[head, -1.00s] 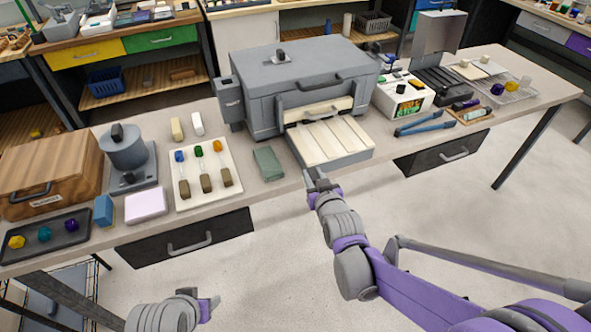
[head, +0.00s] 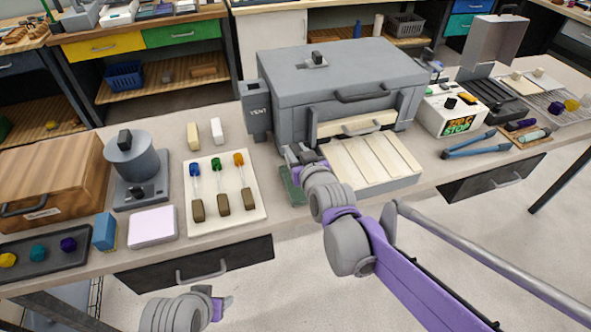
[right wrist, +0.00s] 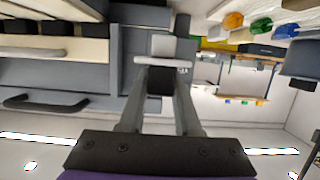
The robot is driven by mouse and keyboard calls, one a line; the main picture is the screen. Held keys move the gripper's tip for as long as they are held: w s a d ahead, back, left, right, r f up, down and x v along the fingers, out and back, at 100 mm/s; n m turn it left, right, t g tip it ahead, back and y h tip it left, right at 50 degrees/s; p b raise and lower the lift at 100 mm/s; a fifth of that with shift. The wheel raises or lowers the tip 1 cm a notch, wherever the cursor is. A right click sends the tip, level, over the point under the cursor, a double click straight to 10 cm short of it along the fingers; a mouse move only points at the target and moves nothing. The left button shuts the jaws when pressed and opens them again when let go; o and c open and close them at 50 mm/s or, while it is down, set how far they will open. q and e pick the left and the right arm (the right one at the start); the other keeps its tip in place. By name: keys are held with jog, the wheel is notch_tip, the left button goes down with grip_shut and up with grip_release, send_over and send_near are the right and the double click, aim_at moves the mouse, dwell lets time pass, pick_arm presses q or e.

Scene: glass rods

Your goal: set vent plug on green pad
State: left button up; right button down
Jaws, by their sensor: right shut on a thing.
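My right gripper (head: 300,157) is shut on the vent plug. In the right wrist view the plug's dark grip (right wrist: 160,82) is between the fingers, with a pale flange and grey block (right wrist: 163,45) beyond it. In the head view the gripper and plug overlap the far part of the green pad (head: 291,191), which lies on the bench just left of the kiln's front tray. I cannot tell the plug's height above the pad. My left gripper (head: 222,304) is low in front of the bench; its jaw opening is unclear.
The grey kiln (head: 340,85) and its VENT box (head: 256,112) stand behind the pad. The slatted front tray (head: 370,158) is close on the right. A white board (head: 225,200) with several colored glass rods lies on the left. A small bench strip separates board and pad.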

notch_tip(320, 180, down, 2)
jog(key=shift+s, duration=0.1)
jog(key=shift+f+b, duration=0.45)
jog(key=shift+f, duration=1.45)
jog(key=shift+f, duration=0.2)
jog(key=c, duration=0.6)
grip_release()
jog(key=shift+r, duration=0.15)
jog(key=shift+r, duration=0.15)
jog(key=p+v, duration=0.1)
jog(key=v, duration=1.1)
